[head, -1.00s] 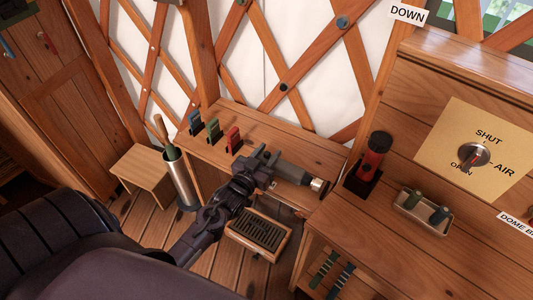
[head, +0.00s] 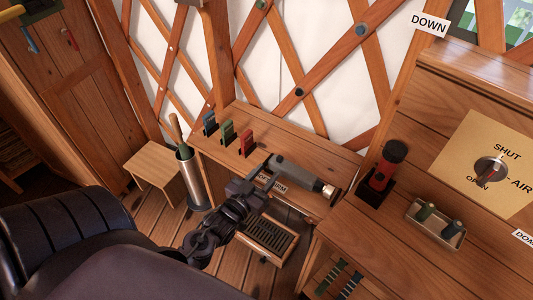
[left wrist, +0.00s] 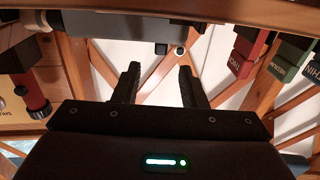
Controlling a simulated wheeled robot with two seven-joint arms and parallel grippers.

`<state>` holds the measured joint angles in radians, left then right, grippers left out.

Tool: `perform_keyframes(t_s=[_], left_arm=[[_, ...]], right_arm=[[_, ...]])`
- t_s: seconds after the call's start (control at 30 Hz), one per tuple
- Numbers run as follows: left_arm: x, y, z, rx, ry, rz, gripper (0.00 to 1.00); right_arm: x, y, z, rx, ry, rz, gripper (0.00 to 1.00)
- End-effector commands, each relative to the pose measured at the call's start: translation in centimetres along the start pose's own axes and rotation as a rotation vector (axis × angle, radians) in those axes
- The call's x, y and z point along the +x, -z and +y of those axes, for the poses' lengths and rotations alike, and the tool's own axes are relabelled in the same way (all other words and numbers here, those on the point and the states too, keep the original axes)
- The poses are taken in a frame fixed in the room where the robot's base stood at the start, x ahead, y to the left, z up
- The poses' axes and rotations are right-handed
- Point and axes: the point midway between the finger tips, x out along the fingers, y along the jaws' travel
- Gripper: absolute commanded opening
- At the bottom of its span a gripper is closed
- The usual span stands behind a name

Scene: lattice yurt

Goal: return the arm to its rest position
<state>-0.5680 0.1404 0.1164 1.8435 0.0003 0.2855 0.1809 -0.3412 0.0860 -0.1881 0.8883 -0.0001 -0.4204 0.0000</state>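My left gripper (head: 258,180) is in front of the low wooden bench, at the near left of a grey cylindrical tool (head: 295,172) with a bright metal end. In the left wrist view my left gripper (left wrist: 158,70) has its two dark fingers apart, with nothing between them. The grey tool (left wrist: 110,25) shows beyond the fingers at the top of that view, apart from them. In the head view the gripper covers part of the tool's near end. My right gripper is in neither view.
Blue, green and red holders (head: 228,132) stand on the bench (head: 305,153). A slotted tray (head: 265,236) is below. A metal cylinder (head: 189,175) with a wooden-handled tool and a stool (head: 153,160) are left. A red-and-black canister (head: 385,168) and small tray (head: 437,229) are right.

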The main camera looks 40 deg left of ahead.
Motion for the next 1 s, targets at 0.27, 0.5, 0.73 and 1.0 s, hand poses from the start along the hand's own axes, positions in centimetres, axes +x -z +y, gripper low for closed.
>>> perform_keyframes(t_s=[0.27,0.5,0.73,1.0], left_arm=[[0.0,0.0,0.0,0.0,0.0,0.0,0.38],[0.5,-0.1,1.1,0.002,0.0,-0.093,0.38],[-0.2,-0.6,4.8,0.028,-0.016,-0.45,0.38],[-5.3,0.2,8.4,0.08,-0.067,-0.863,0.38]], right_arm=[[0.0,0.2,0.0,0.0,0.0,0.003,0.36],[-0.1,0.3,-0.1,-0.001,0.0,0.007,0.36],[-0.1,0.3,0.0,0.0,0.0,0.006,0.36],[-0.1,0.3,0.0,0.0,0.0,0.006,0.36]])
